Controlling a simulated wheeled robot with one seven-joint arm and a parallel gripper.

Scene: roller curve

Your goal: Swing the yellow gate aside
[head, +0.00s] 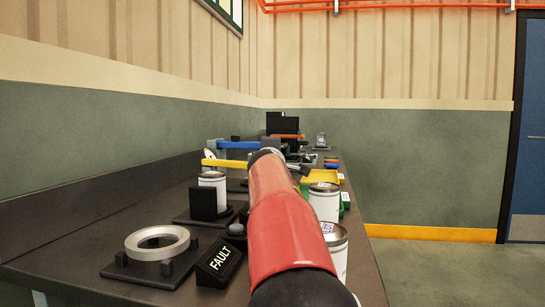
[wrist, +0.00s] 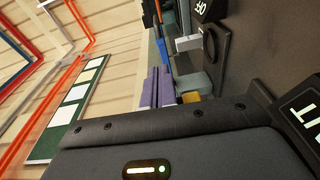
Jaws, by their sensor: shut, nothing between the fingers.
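The yellow gate (head: 226,163) is a thin level bar in the head view, left of my red arm and above the dark bench. Its right end reaches to the arm's outline, and I cannot tell whether anything touches it. In the wrist view, my gripper (wrist: 158,88) shows as two purple fingers side by side, shut and empty. A small yellow patch (wrist: 191,97) shows just right of the fingers; I cannot tell whether it is the gate. In the head view my arm hides the gripper.
A blue bar (head: 239,145) lies beyond the gate. White cans (head: 212,188) stand on the bench on both sides of my arm. A silver ring (head: 157,242) and a FAULT sign (head: 219,262) are near the front. A yellow tray (head: 321,178) is at right. A wall borders the left.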

